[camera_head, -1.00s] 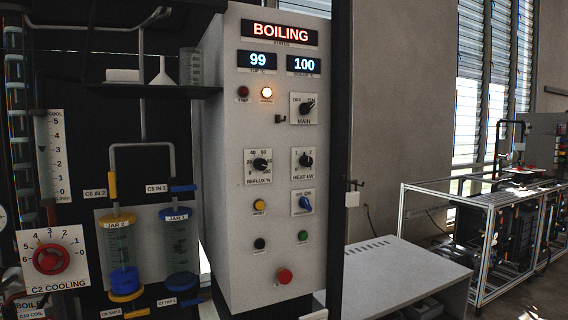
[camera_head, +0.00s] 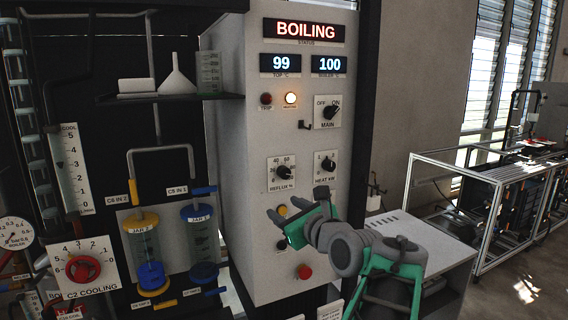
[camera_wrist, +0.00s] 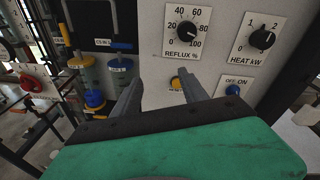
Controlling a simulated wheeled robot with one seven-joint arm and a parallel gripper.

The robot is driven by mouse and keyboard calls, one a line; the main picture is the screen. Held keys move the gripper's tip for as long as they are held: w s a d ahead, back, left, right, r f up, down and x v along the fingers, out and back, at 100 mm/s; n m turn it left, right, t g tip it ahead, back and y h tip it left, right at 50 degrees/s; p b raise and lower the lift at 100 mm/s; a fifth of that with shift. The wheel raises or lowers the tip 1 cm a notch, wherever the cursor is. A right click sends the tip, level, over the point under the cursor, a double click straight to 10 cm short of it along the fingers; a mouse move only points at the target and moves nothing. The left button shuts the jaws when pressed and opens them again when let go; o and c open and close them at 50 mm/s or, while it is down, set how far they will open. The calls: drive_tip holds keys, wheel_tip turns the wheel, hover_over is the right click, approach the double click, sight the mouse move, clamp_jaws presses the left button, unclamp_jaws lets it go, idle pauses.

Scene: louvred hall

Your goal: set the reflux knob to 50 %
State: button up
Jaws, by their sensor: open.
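The reflux knob (camera_head: 283,172) is a black knob on a white square dial plate on the grey control panel. It also shows in the wrist view (camera_wrist: 187,33), with marks from 0 to 100. Its pointer appears turned to the right side, around 80 to 100; I cannot read it exactly. My gripper (camera_head: 284,214) is open and empty, below the knob and in front of the lower panel buttons. In the wrist view, my gripper's two fingers (camera_wrist: 160,76) point up toward the panel, below and left of the dial, apart from the knob.
The heat knob (camera_head: 327,164) sits right of the reflux dial, with the main switch (camera_head: 328,112) above it. A shelf (camera_head: 172,97) and two jars stand left. The display reads BOILING.

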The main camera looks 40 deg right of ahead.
sight(286, 174)
drive_tip(key=s+d+r+m+t+h, duration=0.1)
drive_tip(key=s+d+r+m, duration=0.25)
drive_tip(key=r, duration=0.25)
drive_tip(key=x, duration=0.9)
drive_tip(key=shift+w+a+f+p, duration=0.1)
drive_tip(key=shift+w+f+p, duration=0.15)
drive_tip(key=shift+w, duration=0.2)
drive_tip(key=shift+w+r+p, duration=0.2)
drive_tip(key=shift+p, duration=0.25)
drive_tip(key=shift+w+f, duration=0.15)
drive_tip(key=shift+w, duration=0.1)
clamp_jaws()
